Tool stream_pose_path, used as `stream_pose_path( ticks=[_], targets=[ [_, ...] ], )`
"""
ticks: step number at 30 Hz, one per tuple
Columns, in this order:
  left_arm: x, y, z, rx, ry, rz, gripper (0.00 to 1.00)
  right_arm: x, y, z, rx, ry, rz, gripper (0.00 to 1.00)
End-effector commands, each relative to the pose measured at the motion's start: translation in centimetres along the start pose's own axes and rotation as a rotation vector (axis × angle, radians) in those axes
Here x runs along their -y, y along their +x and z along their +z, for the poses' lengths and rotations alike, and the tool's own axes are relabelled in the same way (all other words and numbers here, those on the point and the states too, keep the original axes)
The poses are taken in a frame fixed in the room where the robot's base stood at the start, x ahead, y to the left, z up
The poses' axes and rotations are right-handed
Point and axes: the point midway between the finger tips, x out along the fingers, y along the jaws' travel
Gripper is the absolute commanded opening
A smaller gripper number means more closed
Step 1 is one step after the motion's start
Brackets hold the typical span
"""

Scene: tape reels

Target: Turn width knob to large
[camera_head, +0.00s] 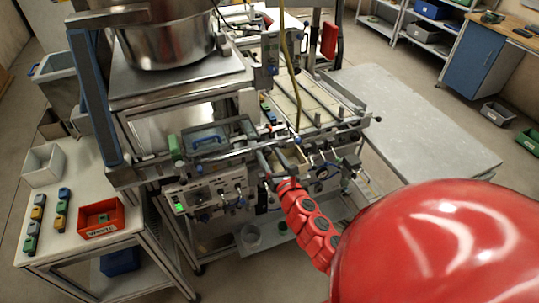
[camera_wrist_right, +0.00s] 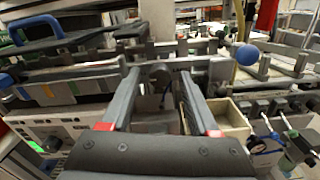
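My right gripper (camera_head: 264,160) is at the front of the machine (camera_head: 240,125), above the lower control panel (camera_head: 208,196). In the right wrist view the two dark fingers (camera_wrist_right: 160,76) stand apart, pointing at the machine's rail. A small grey rounded part (camera_wrist_right: 158,70) shows in the gap between them; I cannot tell whether it is the width knob or whether a finger touches it. A blue ball knob (camera_wrist_right: 247,54) sits to the right of the fingers. No width label is readable. My left gripper is not in view.
A steel pot (camera_head: 165,42) stands on the machine's upper shelf. A side table at left holds a red bin (camera_head: 101,218) and several small coloured blocks. A grey table (camera_head: 415,120) is at right. Rails, levers and clamps crowd the space around my right gripper.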

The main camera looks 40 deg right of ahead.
Motion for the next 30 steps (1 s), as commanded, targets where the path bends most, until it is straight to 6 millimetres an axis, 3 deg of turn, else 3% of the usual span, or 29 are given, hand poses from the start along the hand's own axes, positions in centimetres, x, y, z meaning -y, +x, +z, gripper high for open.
stream_pose_path(
  ticks=[1,9,22,30],
  targets=[
    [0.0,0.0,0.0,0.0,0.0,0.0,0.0,0.0,0.0,0.0,0.0,0.0,0.0,0.5],
    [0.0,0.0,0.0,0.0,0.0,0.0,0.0,0.0,0.0,0.0,0.0,0.0,0.0,0.01],
    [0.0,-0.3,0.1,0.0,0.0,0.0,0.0,0.0,0.0,-0.1,0.001,0.037,0.001,0.0],
    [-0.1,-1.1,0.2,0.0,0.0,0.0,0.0,0.0,0.0,-0.1,0.002,0.199,0.001,0.0]
  ],
)
